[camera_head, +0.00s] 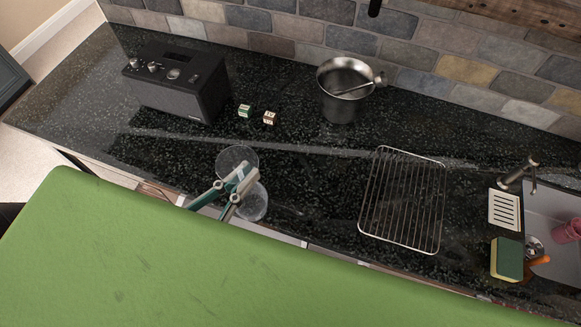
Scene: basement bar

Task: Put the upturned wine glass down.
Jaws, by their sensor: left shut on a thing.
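My left gripper (241,178) is shut on the clear wine glass (254,205) near the front edge of the black speckled counter (310,190). The glass shows as two see-through round shapes, one on each side of the fingers. I cannot tell whether its lower end touches the counter or hangs just above it. The fingers cover the middle of the glass. My right gripper is not in view.
A black radio (178,85) stands at the back left, with two small dice-like blocks (245,110) beside it. A metal bucket (341,95) with a utensil stands at the back. A wire rack (402,199) lies to the right. Bare counter lies between glass and rack. A sponge (507,259) lies by the sink.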

